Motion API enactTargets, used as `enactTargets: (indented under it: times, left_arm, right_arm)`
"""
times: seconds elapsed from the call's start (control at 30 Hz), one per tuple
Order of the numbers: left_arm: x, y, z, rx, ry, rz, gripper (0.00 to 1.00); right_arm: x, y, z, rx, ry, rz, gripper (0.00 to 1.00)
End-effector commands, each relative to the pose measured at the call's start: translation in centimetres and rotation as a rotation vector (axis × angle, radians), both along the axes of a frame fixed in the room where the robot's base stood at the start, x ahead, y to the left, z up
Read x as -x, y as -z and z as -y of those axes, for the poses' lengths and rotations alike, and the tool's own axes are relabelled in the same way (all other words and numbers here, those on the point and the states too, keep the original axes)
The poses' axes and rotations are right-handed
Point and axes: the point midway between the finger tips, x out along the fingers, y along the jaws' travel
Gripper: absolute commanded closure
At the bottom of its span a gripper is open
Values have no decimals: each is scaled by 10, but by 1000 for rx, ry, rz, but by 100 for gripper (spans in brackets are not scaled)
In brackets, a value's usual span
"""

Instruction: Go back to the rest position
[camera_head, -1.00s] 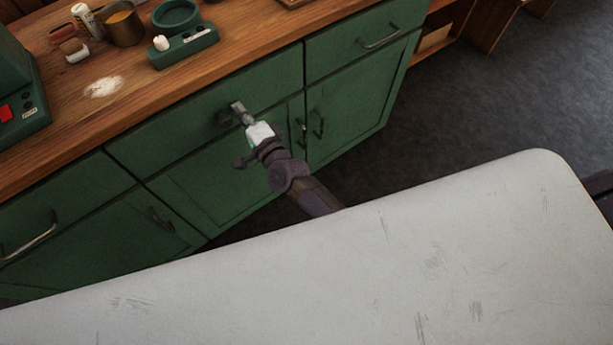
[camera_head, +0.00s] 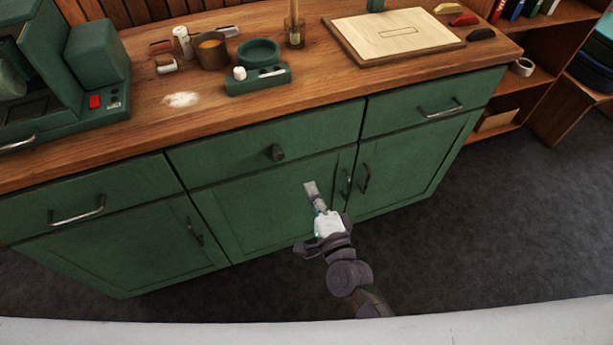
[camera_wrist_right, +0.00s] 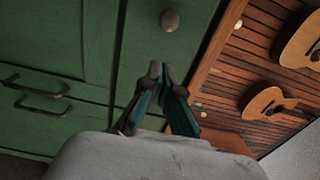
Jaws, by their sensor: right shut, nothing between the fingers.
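My right gripper (camera_head: 312,192) is shut and empty. In the head view it hangs in front of the green cabinet's (camera_head: 245,215) lower doors, below the dark round knob (camera_head: 277,153) of the middle drawer. It looks apart from the knob. In the right wrist view the closed fingertips (camera_wrist_right: 162,72) point toward the cabinet front, with a round knob (camera_wrist_right: 170,21) beyond them. The middle drawer looks closed. My left gripper is in neither view.
The wooden counter (camera_head: 130,150) holds a green machine (camera_head: 95,65), a copper cup (camera_head: 211,50), a green tray with a dish (camera_head: 258,80) and a board (camera_head: 395,36). Shelves (camera_head: 565,60) stand at the right. Dark floor (camera_head: 480,220) is clear there. Guitars (camera_wrist_right: 268,102) hang on a wall.

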Motion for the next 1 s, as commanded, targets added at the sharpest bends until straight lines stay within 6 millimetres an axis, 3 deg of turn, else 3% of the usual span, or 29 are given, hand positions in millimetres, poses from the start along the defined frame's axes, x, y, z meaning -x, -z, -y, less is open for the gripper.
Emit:
enactTargets:
  times: [0.27, 0.37, 0.47, 0.57, 0.67, 0.8, 0.87, 1.0]
  left_arm:
    - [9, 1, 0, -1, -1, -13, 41]
    - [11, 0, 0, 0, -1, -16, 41]
    - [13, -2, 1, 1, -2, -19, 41]
    - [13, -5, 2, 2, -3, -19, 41]
    - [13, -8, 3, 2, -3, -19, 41]
    - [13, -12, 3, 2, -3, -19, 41]
    - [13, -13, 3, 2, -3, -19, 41]
    - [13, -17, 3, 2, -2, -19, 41]
  right_arm:
    - [6, 0, 2, 2, -1, 0, 100]
    - [8, 14, 3, 47, -6, -19, 100]
    - [16, 55, 8, 184, -28, -73, 100]
    - [35, 119, 22, 393, -77, -160, 100]
    - [67, 187, 41, 623, -158, -259, 100]
    - [125, 270, 76, 910, -308, -396, 100]
    - [156, 301, 93, 1018, -385, -455, 100]
    - [235, 360, 134, 1241, -596, -585, 100]
